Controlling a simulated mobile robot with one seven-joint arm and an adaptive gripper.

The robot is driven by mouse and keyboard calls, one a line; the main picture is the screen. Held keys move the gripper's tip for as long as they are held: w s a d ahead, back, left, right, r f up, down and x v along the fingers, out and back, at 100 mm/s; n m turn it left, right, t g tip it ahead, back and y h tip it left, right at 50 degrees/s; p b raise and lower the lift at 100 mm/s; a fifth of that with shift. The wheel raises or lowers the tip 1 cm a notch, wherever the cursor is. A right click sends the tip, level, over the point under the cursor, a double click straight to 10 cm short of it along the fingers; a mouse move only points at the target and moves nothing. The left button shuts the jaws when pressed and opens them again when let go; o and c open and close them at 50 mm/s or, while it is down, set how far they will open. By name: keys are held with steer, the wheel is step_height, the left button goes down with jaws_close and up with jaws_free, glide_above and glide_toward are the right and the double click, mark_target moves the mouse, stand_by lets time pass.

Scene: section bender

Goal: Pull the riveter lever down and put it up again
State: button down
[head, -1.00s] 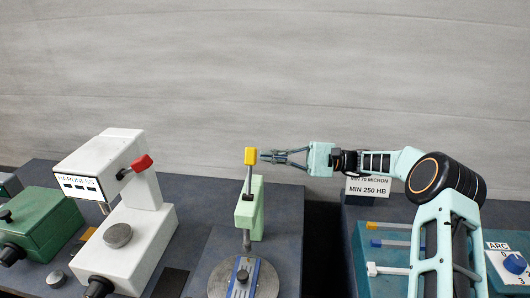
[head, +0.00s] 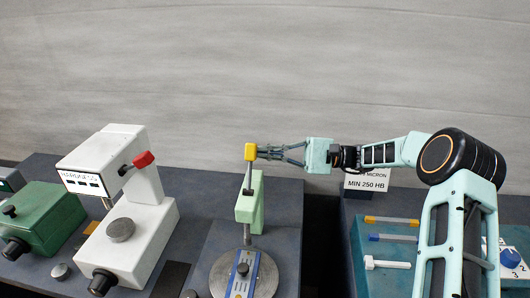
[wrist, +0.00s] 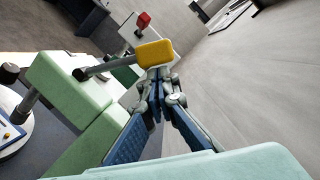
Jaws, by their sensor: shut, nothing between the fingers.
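The riveter is the light green press (head: 250,205) in the middle of the head view, with a round grey plate at its base. Its lever ends in a yellow knob (head: 250,151) and stands up, close to upright in the head view. My gripper (head: 262,152) is shut and empty, with its fingertips at the right side of the yellow knob. In the wrist view the yellow knob (wrist: 155,53) is just beyond the shut fingertips (wrist: 160,76). Whether they touch I cannot tell.
A white machine with a red-tipped lever (head: 143,159) stands to the left, and a green box (head: 45,225) beyond it. On the right is a teal unit (head: 390,252) with coloured levers, and a sign (head: 380,182) behind my arm. A grey wall rises behind.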

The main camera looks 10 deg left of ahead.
steer(key=shift+s+r+n+b, duration=0.25)
steer(key=shift+n+b, duration=0.15)
steer(key=shift+b, duration=0.05)
steer(key=s+r+n+t+h+b, duration=0.1)
steer(key=s+r+n+h+b, duration=0.1)
steer(key=s+n+b, duration=0.8)
steer(key=n+b, duration=0.1)
steer(key=b, duration=0.3)
steer(key=shift+d+r+h, duration=0.3)
steer(key=shift+r+h, duration=0.05)
steer(key=shift+h, duration=0.05)
steer(key=shift+d, duration=0.1)
steer(key=v, duration=1.2)
